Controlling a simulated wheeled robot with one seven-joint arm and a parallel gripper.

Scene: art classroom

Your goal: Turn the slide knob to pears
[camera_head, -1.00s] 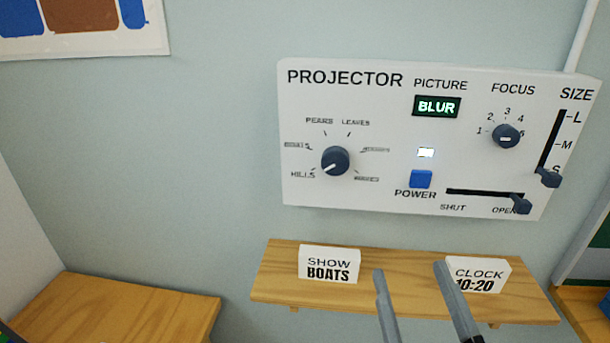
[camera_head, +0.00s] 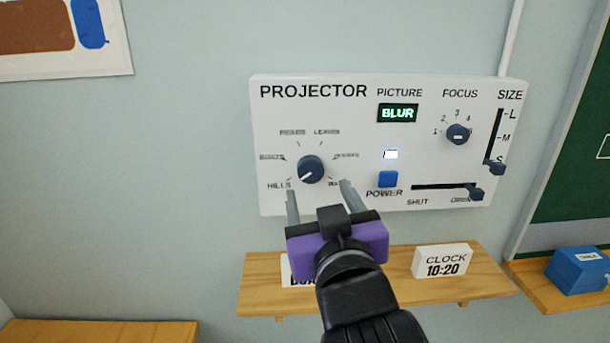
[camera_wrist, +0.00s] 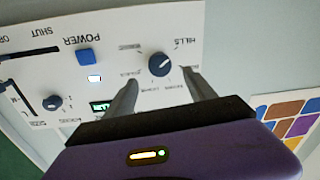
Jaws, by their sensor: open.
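The slide knob (camera_head: 311,169) is a dark round dial at the left of the white projector panel (camera_head: 350,105). Its pale mark points down-left, toward HILLS. The PEARS label (camera_head: 292,133) is at the dial's upper left. My gripper (camera_head: 319,194) is open and empty, its two grey fingers pointing up at the panel just below the knob, one to each side. In the wrist view, which is upside down, the knob (camera_wrist: 160,65) shows between and beyond the fingertips; I cannot tell whether they touch the panel.
The picture display (camera_head: 397,113) reads BLUR. A blue power button (camera_head: 388,179), focus knob (camera_head: 458,134), shutter slider (camera_head: 474,192) and size slider (camera_head: 495,168) are to the right. Below, a wooden shelf (camera_head: 390,290) holds a CLOCK 10:20 card (camera_head: 442,261) and a card mostly hidden by my gripper.

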